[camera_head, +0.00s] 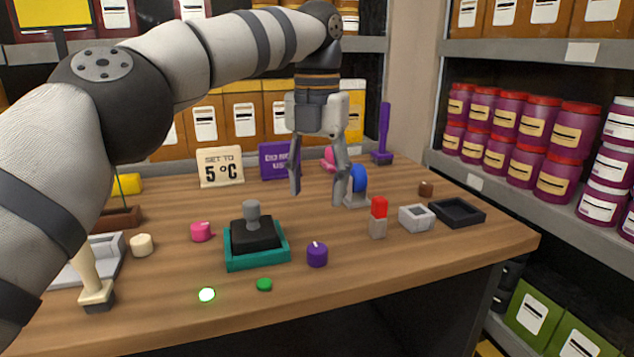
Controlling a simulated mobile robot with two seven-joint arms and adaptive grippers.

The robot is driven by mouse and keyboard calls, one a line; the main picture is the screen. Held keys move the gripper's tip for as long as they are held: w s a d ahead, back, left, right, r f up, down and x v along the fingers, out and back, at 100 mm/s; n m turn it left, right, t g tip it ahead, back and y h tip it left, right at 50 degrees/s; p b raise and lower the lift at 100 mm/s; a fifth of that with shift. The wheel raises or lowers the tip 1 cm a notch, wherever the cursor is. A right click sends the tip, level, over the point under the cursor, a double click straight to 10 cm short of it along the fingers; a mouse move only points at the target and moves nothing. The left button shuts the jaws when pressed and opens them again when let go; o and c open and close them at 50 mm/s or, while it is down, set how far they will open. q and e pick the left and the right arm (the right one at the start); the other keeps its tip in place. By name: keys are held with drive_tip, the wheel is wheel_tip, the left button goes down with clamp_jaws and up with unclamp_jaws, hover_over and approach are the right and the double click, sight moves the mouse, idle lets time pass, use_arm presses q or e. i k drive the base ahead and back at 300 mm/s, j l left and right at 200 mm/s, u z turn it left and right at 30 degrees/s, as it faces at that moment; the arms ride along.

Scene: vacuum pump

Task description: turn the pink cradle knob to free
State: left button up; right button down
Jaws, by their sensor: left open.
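A small pink knob (201,231) sits on the wooden table left of a teal-based black device (256,245) with a grey post. A second pink round piece (328,158) shows farther back, partly hidden behind my left gripper. I cannot tell which of the two is the cradle knob, and no pointer or label can be read on either. My left gripper (317,196) points down over the back middle of the table, its fingers apart with nothing between them. Its right finger is close to a blue disc on a grey stand (359,181); I cannot tell whether they touch. My right gripper is out of view.
A purple knob (317,255), a red-topped block (378,216), a grey square holder (416,218) and a black tray (457,211) stand to the right. A "5 °C" sign (220,167) stands at the back. A cream lever (88,275) is at front left.

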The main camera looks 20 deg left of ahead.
sight(200, 230)
drive_tip(key=k, duration=1)
